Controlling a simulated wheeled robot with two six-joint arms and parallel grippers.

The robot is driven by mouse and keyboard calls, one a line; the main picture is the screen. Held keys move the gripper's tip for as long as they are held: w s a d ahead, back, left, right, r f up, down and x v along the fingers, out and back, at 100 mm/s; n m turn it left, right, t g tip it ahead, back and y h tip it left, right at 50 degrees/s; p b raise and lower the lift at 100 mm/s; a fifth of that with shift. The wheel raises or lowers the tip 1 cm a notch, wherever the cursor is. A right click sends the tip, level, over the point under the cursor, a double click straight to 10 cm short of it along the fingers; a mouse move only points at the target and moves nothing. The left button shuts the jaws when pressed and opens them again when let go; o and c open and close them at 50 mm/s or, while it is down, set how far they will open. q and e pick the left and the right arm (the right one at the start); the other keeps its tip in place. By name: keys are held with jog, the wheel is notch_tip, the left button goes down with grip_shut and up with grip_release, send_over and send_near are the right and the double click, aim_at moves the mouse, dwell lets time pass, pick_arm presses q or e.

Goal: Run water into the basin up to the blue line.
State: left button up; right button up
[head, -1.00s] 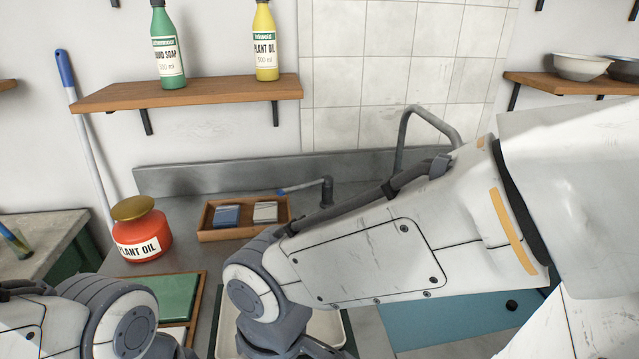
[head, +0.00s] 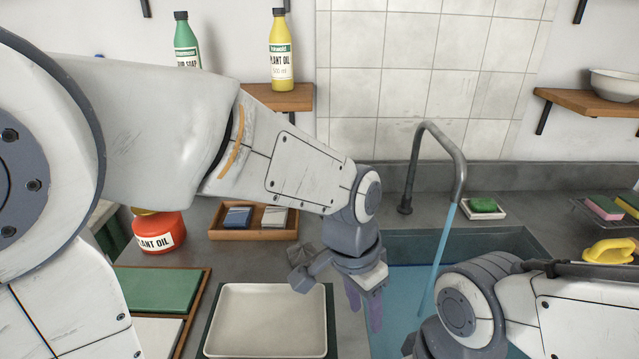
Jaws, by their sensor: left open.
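The basin (head: 400,243) is sunk in the counter at centre right, with a light blue surface inside; I cannot tell its water level. No blue line can be made out. A grey bent spout (head: 413,165) stands behind it, and a thin blue stream of water (head: 442,250) falls from its mouth into the basin. My left gripper (head: 335,277) is open over the counter at the basin's left edge, pointing down. No tap lever shows; the left arm covers the spot beside the wooden tray. My right arm crosses the basin's front right; its gripper is out of frame.
A purple glove-like thing (head: 375,312) hangs below the left gripper. A white tray (head: 266,315) lies left of the basin. Behind are a wooden tray (head: 225,235) and a red plant oil jar (head: 160,232). A green sponge (head: 482,205) and yellow object (head: 610,250) lie right.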

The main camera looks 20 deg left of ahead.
pick_arm(q)
jog(key=w+a+r+t+p, duration=0.1)
jog(key=w+a+r+p, duration=0.15)
jog(key=w, duration=0.55)
jog(key=w+a+r+p, duration=0.1)
jog(key=w+a+r, duration=0.25)
jog(key=w, duration=0.45)
jog(key=w+a+f+m+t+p, duration=0.1)
jog(key=w+a+m+t+p, duration=0.3)
jog(key=w+a, duration=1.2)
jog(key=f+p, duration=0.1)
jog(key=f, duration=0.2)
jog(key=w+f+n+p, duration=0.1)
jog(key=f, duration=0.2)
jog(key=w+f+n+g+p, duration=0.1)
jog(key=f, duration=0.2)
jog(key=shift+w+a+p, duration=0.1)
jog(key=shift+a+p, duration=0.1)
jog(key=shift+p, duration=0.1)
pick_arm(e)
notch_tip(320, 180, up, 13)
jog(key=shift+a, duration=0.1)
pick_arm(q)
grip_shut()
